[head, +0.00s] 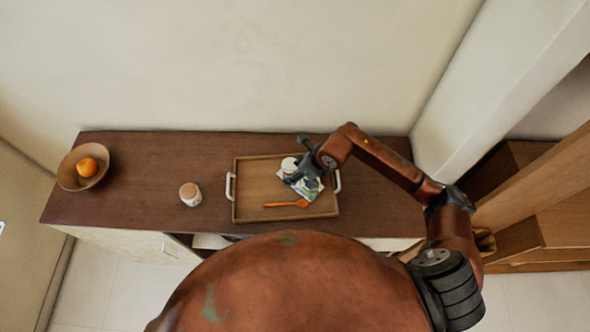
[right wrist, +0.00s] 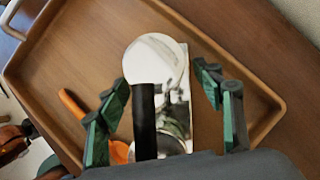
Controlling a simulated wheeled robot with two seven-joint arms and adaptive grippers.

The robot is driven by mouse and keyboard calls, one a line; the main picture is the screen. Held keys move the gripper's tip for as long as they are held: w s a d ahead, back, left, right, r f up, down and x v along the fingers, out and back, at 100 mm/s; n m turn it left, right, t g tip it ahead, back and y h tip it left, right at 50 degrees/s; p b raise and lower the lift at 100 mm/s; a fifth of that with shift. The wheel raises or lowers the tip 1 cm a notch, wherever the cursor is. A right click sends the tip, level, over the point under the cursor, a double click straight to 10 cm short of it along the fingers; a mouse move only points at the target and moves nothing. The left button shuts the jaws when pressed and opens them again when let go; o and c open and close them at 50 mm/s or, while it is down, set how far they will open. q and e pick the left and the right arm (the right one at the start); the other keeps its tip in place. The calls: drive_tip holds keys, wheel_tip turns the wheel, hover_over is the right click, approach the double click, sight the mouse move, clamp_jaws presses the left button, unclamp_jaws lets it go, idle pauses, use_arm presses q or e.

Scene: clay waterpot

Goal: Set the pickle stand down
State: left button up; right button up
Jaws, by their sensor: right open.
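The pickle stand appears to be the white, round-topped piece (head: 289,165) on the wooden tray (head: 245,213). In the right wrist view its pale shiny disc (right wrist: 155,52) shows between my fingers, with a dark bar (right wrist: 144,122) in front of its lower part. My right gripper (head: 307,178) is over the right half of the tray. In the right wrist view the right gripper (right wrist: 165,92) is open, with green-padded fingers on either side of the piece and gaps to it. Its base is hidden. My left gripper is out of view.
A patterned card or napkin (head: 313,191) lies under my gripper. An orange spoon (head: 286,204) lies at the tray's front. A lidded jar (head: 190,194) stands left of the tray. A bowl (head: 68,176) with an orange fruit (head: 87,167) is far left. The cabinet top between them is clear.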

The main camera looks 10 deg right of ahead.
drive_tip(key=v, duration=1.1)
drive_tip(key=shift+s+d+r+b, duration=0.1)
drive_tip(key=shift+r+b, duration=0.25)
drive_tip(key=shift+b, duration=0.05)
